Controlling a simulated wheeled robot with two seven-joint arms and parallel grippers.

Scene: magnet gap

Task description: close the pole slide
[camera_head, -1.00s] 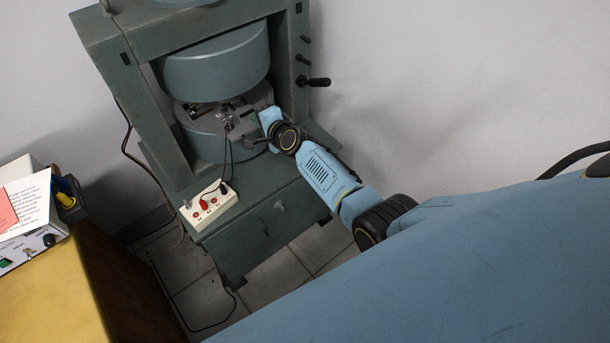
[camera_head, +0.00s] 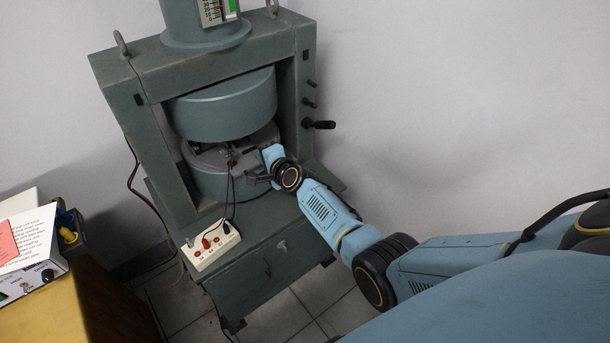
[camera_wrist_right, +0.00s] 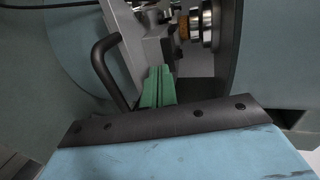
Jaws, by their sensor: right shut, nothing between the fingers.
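The magnet has two large blue-green round poles, an upper one (camera_head: 222,108) and a lower one (camera_head: 210,185), with a gap between them. Grey metal slide parts (camera_head: 205,158) sit in this gap; how far the slide stands open I cannot tell. A black bent handle (camera_head: 258,177) juts out at the front of the gap, and it also shows in the right wrist view (camera_wrist_right: 106,72). My right gripper (camera_wrist_right: 158,86) has its green fingers shut and empty, beside the handle and close to a grey block (camera_wrist_right: 150,45). Whether they touch the block is unclear. My left gripper is out of view.
A heavy frame (camera_head: 150,140) surrounds the poles, with a black crank (camera_head: 318,125) on its right side. A white socket box (camera_head: 211,244) with leads stands on the base ledge. A wooden bench (camera_head: 45,315) with an instrument is at lower left. Tiled floor lies between.

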